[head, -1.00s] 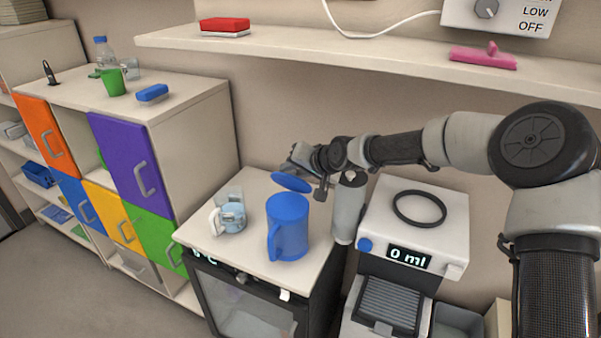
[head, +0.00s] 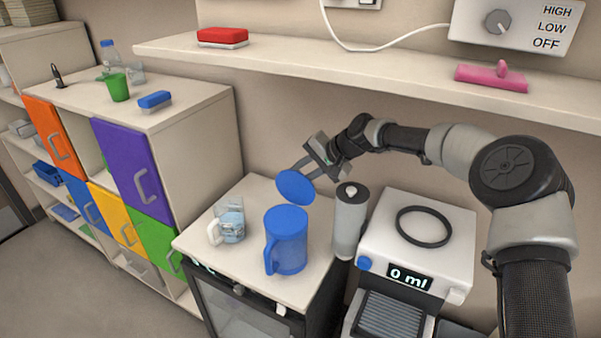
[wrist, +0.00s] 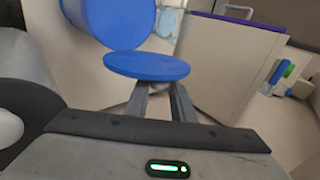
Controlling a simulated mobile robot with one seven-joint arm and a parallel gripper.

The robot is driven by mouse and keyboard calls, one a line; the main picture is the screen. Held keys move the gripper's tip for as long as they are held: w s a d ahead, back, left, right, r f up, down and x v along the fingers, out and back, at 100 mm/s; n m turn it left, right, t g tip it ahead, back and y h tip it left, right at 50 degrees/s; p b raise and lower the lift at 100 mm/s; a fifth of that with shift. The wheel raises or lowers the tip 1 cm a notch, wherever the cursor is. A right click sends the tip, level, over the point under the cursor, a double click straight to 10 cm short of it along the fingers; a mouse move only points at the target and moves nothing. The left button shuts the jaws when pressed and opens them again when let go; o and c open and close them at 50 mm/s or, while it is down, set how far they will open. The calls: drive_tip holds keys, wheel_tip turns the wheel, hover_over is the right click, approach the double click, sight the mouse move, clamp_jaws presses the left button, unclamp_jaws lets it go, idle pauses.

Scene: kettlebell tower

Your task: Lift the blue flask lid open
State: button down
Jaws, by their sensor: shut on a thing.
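The blue flask (head: 287,246), a mug-like body with a handle on its left, stands upright on the white counter. Its round blue lid (head: 295,187) is tilted steeply above the flask's rear rim. I cannot tell whether the lid's lower edge touches the flask. My gripper (head: 307,170) is behind and above the flask, shut on the lid's upper edge. In the wrist view the lid (wrist: 147,66) sits at the tips of both fingers (wrist: 160,90), with the flask (wrist: 108,20) beyond it.
A clear jug (head: 230,222) stands left of the flask, and a grey cylinder (head: 350,222) stands close on its right. Further right is a white machine (head: 418,252) reading 0 ml with a black ring (head: 423,226). A wall shelf (head: 370,70) runs above my arm.

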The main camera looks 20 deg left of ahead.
idle(0.3)
drive_tip(key=c, duration=1.6)
unclamp_jaws()
drive_tip(key=shift+o, duration=0.2)
